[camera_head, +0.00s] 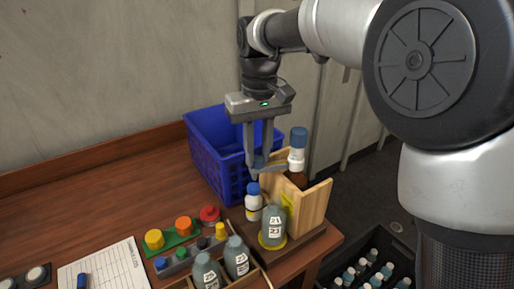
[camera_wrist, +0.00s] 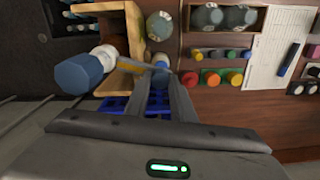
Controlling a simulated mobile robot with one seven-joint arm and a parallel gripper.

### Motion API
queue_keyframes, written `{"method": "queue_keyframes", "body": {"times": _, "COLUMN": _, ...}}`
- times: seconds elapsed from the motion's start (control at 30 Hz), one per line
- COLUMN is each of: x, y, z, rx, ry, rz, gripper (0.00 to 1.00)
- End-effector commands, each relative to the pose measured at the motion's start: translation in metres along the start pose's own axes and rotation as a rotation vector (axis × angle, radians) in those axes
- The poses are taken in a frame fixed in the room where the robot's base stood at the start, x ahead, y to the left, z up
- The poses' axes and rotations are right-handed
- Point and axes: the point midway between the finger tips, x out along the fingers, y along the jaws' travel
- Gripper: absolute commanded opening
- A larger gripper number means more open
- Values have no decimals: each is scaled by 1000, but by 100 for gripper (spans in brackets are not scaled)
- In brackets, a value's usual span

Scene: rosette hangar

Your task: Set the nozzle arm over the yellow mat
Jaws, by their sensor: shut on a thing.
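My gripper (camera_head: 254,174) is shut on the nozzle arm (camera_head: 273,163), a thin grey-blue bar that sticks out from the white neck of a blue-capped dispenser (camera_head: 298,147) at the wooden stand. The bar also shows in the wrist view (camera_wrist: 133,67), running from the white neck to my fingertips (camera_wrist: 161,65). The yellow mat (camera_head: 272,246) shows as a round yellow rim under a grey bottle (camera_head: 273,224) in front of the stand. The nozzle arm points left, towards the blue crate side, and its tip is partly hidden by my fingers.
A blue crate (camera_head: 205,150) stands behind my gripper. A small white bottle with a blue cap (camera_head: 253,203) stands beside the grey bottle. Coloured knobs (camera_head: 183,226), more grey bottles (camera_head: 236,257) and a paper sheet (camera_head: 105,268) lie front left. A dark crate of bottles (camera_head: 370,265) is low right.

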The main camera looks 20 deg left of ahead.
Motion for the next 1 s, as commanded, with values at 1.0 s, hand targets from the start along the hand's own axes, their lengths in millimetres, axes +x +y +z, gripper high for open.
{"method": "queue_keyframes", "body": {"times": 1.0, "x": -2, "y": 14, "z": 68, "rx": -740, "ry": -9, "rz": 2, "gripper": 0}}
